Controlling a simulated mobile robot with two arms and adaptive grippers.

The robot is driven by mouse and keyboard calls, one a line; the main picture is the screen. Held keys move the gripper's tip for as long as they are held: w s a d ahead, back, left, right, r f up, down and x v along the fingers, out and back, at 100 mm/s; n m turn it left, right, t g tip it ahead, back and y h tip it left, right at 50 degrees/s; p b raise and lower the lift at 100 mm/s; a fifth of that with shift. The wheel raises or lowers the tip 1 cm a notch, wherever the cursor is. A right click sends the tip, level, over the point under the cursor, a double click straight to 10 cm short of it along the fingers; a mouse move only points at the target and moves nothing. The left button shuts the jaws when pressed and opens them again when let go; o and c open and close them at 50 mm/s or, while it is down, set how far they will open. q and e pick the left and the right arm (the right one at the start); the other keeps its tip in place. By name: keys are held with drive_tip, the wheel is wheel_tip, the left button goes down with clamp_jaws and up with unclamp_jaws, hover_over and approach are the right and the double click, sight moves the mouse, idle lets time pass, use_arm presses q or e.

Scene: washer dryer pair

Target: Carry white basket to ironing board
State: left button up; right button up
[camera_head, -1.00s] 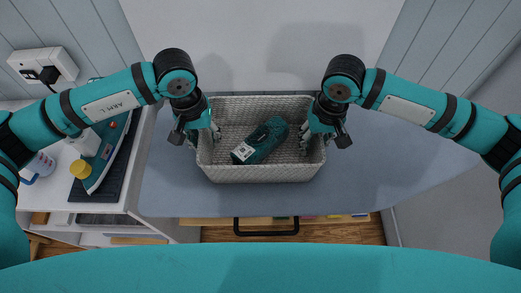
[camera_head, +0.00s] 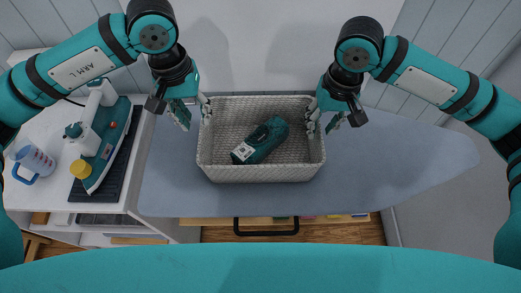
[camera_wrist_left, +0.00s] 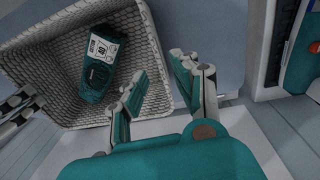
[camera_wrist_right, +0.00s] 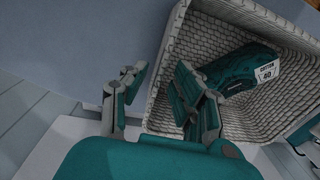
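The white woven basket (camera_head: 262,173) sits upright on the blue-grey ironing board (camera_head: 400,170), near its middle. A dark teal bundle with a white label (camera_head: 262,140) lies inside; it also shows in the left wrist view (camera_wrist_left: 98,65) and right wrist view (camera_wrist_right: 240,75). My left gripper (camera_head: 193,111) is open at the basket's left rim, its fingers spread, one on the basket side and one outside. My right gripper (camera_head: 323,120) is open at the right rim, likewise spread. Both look empty; whether any finger touches the rim is unclear.
A wall stands behind the board. The board's right part is clear.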

wheel_tip(320, 180, up, 5)
drive_tip(key=shift+d+f, duration=0.1)
drive_tip(key=shift+d, duration=0.05)
idle(0.6)
